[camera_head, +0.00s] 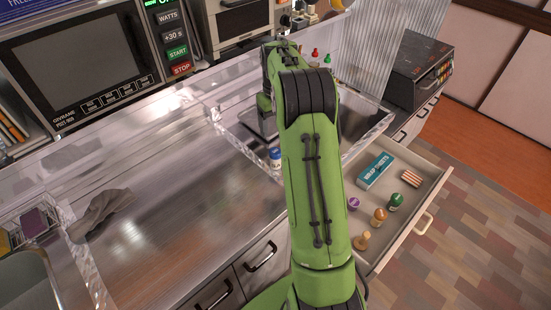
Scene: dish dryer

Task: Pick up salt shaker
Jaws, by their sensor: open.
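A small white and blue container (275,157), which may be the salt shaker, stands by the near side of the clear-walled sink area, left of my arm. My arm partly hides it, and its label is too small to read. My gripper (264,108) is at the far end of my green arm, over the sink area, behind the container and apart from it. It is open; its fingertips are mostly hidden, and I see nothing held in it.
An open drawer (425,190) at the right holds a teal box (375,170), a striped box (411,178) and several small jars. A microwave (80,60) stands at the back left. A grey cloth (100,212) lies on the otherwise clear left counter. Clear walls edge the sink.

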